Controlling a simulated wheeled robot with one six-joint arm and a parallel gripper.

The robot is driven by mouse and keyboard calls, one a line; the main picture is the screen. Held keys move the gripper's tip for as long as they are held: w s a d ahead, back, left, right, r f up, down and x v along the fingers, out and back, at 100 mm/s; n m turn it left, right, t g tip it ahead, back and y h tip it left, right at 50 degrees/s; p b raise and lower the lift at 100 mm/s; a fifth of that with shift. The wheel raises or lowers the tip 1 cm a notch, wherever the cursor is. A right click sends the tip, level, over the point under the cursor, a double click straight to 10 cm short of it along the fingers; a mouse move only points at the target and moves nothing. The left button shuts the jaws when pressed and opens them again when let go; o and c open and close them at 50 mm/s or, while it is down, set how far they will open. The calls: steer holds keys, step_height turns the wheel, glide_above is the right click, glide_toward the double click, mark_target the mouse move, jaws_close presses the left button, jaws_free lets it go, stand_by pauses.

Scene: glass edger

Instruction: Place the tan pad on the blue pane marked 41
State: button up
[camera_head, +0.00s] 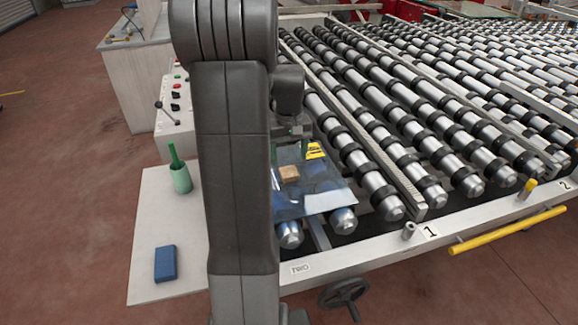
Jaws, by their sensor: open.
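The blue pane (335,188) is a see-through sheet lying on the front-left end of the roller conveyor. A white patch (322,202) shows near its front edge; no number is readable. The tan pad (289,173) is a small block that appears to rest on the pane, left of its middle. My gripper (290,148) is open, just above and behind the pad in the picture. My arm hides part of the gripper and the pane's left side. I cannot tell whether a finger touches the pad.
A yellow-and-black piece (315,151) is by the pane's far edge. Rollers (420,140) fill the right.

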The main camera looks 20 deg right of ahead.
mark_target(289, 172)
step_height(289, 172, up, 7)
stand_by(0.3)
steer(key=shift+f, duration=0.1)
step_height(289, 172, down, 12)
steer(key=shift+f+p, duration=0.25)
steer(key=shift+p, duration=0.05)
steer(key=shift+r, duration=1.85)
